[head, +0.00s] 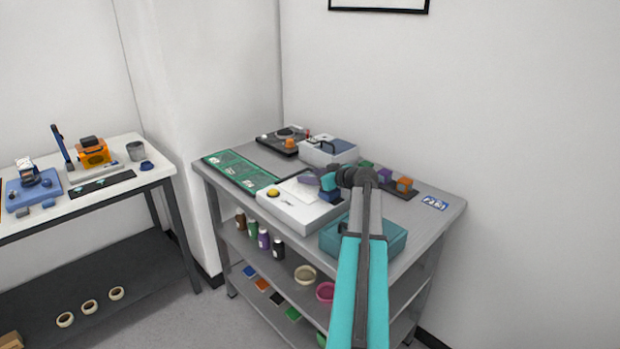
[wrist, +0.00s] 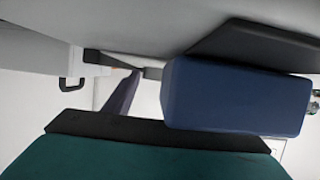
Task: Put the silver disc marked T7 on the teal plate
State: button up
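I cannot make out a silver disc with a T7 mark in either view. A teal block-like piece (head: 398,238) lies at the front of the grey bench, partly behind my arm; I cannot tell whether it is the teal plate. My gripper (head: 328,190) is low over the middle of the bench, near a white instrument (head: 296,214) with a yellow knob. In the wrist view a dark blue block-shaped part (wrist: 235,95) fills the middle, close to the camera. Fingertips do not show clearly, so opening and grip cannot be told.
A green marked panel (head: 240,172) lies at the bench's left edge. A dark instrument (head: 283,141) and a white box (head: 329,151) stand at the back. Small coloured blocks (head: 404,184) sit on the right. Bottles and bowls fill the shelf below. A white table (head: 132,181) stands left.

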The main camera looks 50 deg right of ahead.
jog(key=shift+r, duration=0.1)
jog(key=shift+s, duration=0.3)
jog(key=b+v, duration=0.2)
jog(key=v, duration=0.9)
jog(key=shift+s+r, duration=0.15)
jog(key=shift+r, duration=0.1)
